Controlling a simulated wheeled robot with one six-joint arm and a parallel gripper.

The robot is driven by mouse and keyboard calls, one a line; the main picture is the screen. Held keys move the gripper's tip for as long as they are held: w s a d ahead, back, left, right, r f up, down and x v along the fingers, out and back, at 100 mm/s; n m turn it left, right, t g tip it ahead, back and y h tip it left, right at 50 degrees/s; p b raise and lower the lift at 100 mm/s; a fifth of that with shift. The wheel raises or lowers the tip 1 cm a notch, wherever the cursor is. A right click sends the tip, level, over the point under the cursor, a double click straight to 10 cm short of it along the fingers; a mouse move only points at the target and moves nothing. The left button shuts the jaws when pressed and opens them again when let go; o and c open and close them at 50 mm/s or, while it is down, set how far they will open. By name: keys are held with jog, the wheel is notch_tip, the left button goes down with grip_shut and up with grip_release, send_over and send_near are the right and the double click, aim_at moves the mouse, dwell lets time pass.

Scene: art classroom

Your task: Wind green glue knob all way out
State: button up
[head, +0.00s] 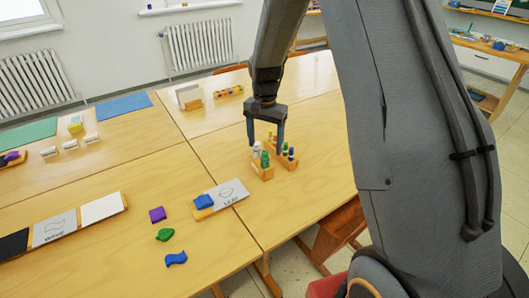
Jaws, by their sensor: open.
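A small wooden holder (263,173) stands on the table in the head view with a few upright sticks in it. One is a green stick (265,158), which looks like the green glue, and a white one (256,150) stands beside it. Its knob is too small to make out. My gripper (265,147) points down with its fingers spread, at the holder's sticks. The white and green stick tops show between the fingers in the picture. I cannot tell whether the fingers touch anything.
A second wooden holder (284,161) with several green and blue items stands close behind on the right. Purple (157,214), green (165,235) and blue (176,259) pieces lie farther left. The table right of the holders is clear.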

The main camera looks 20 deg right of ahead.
aim_at(265, 154)
jog(key=n+p, duration=0.1)
jog(key=n, duration=0.6)
jog(key=shift+p, duration=0.35)
jog(key=shift+f+b, duration=0.5)
jog(key=shift+f, duration=0.7)
dwell(0.3)
jog(key=c, duration=1.5)
